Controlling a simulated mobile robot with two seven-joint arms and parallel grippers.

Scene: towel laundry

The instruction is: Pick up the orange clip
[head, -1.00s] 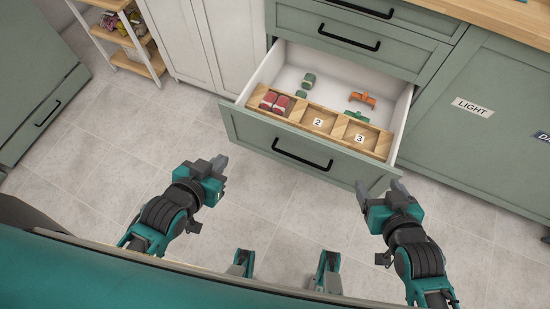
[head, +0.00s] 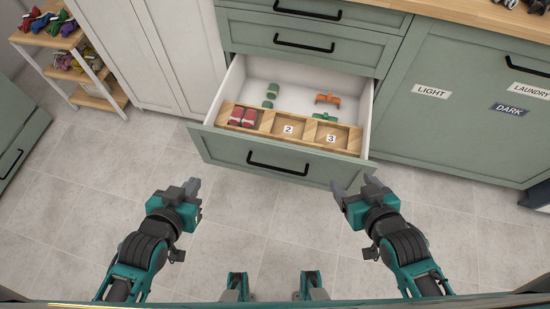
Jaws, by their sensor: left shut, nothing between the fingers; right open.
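The orange clip (head: 328,99) lies in the back right part of the open drawer (head: 263,152), behind the wooden divider tray. My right gripper (head: 354,185) is open and empty, in front of the drawer near its right front corner, apart from the clip. My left gripper (head: 192,184) is shut and empty, over the floor in front of the drawer's left end.
The wooden tray (head: 264,134) has red clips (head: 242,117) in its left compartment; compartments 2 and 3 look empty. Green clips (head: 271,91) lie behind it, and another (head: 324,117) sits near compartment 3. A shelf (head: 97,101) stands at left.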

